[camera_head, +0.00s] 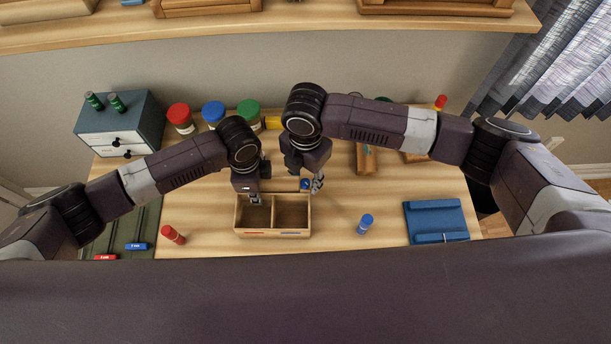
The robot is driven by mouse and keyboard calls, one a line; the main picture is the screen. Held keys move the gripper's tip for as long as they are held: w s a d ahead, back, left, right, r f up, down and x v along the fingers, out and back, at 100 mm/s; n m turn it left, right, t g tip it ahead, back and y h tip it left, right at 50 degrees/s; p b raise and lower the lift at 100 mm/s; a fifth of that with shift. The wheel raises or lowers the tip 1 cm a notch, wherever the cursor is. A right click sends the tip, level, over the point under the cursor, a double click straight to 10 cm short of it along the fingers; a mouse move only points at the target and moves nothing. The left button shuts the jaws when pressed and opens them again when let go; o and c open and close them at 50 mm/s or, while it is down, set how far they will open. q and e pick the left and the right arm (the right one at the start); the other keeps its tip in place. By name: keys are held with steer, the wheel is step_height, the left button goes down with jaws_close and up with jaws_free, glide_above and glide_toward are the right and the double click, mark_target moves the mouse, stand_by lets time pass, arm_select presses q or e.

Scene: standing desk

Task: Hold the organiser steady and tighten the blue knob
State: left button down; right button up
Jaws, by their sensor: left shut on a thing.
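The wooden organiser (271,234) is a two-compartment open box near the front middle of the desk. My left gripper (255,199) points down at its back left and is shut on what looks like its rear wall; the exact contact is small. The blue knob (305,184) shows at the organiser's back right. My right gripper (317,187) points down just right of the knob, very close to it. Its fingers are partly hidden by its own wrist, so whether they touch the knob is unclear.
Red, blue and green-lidded jars (181,119) and a drawer box (121,125) stand at the back.

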steer(key=shift+c, duration=0.5)
jaws_close()
steer(key=shift+m, duration=0.3)
steer(key=m, duration=0.3)
steer(key=shift+m, duration=2)
steer(key=shift+o, duration=0.5)
jaws_free()
